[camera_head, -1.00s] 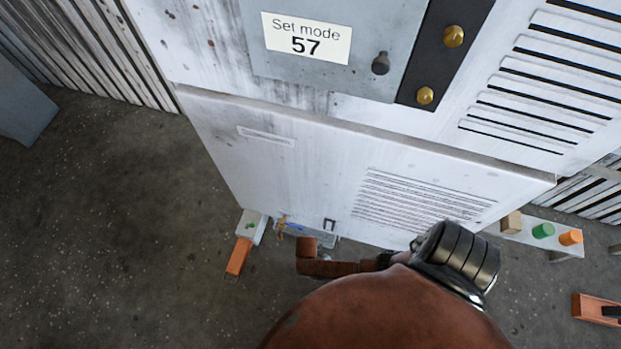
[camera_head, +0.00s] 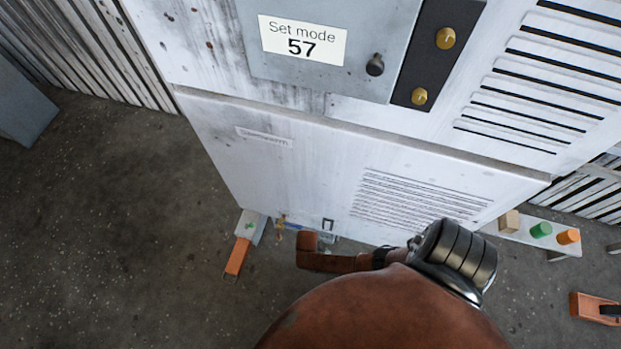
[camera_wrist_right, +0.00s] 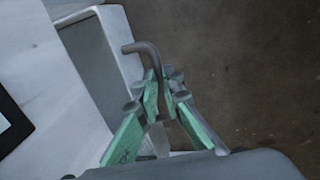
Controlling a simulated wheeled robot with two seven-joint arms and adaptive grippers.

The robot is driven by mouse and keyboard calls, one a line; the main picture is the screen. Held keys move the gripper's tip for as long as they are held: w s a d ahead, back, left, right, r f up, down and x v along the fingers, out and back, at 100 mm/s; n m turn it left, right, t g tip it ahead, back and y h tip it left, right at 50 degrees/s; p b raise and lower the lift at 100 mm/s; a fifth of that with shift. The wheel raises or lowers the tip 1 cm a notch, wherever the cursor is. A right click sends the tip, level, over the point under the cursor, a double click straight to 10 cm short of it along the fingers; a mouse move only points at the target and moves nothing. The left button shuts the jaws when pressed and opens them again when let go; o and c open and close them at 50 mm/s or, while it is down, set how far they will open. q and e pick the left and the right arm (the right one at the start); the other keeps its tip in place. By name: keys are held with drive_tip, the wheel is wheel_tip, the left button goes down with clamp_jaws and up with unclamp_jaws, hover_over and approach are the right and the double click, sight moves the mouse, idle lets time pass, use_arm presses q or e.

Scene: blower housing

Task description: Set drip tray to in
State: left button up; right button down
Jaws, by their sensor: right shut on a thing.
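The drip tray (camera_head: 284,225) is a small greyish piece at the foot of the white housing in the head view, partly hidden behind my right arm. How far it stands out of the housing is hard to tell. In the right wrist view, my right gripper (camera_wrist_right: 164,98) has green fingers closed on a thin grey bent handle (camera_wrist_right: 143,47). A pale open box shape (camera_wrist_right: 97,65), possibly the tray, lies just left of the fingers. My left gripper is not in view.
The white housing (camera_head: 300,165) fills the centre, with a "Set mode 57" label (camera_head: 302,40). An orange-handled item (camera_head: 238,254) lies left of the tray. A small bench (camera_head: 555,239) with coloured pieces stands right. An orange tool (camera_head: 594,309) is at far right.

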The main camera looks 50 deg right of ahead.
drive_tip(key=c, duration=2.3)
unclamp_jaws()
drive_tip(key=shift+w+d, duration=0.1)
drive_tip(key=shift+d, duration=0.2)
drive_tip(key=shift+o, duration=1.3)
drive_tip(key=shift+a, duration=0.1)
wheel_tip(320, 180, up, 12)
drive_tip(key=a, duration=0.2)
drive_tip(key=shift+s, duration=0.45)
drive_tip(key=shift+a+f, duration=0.1)
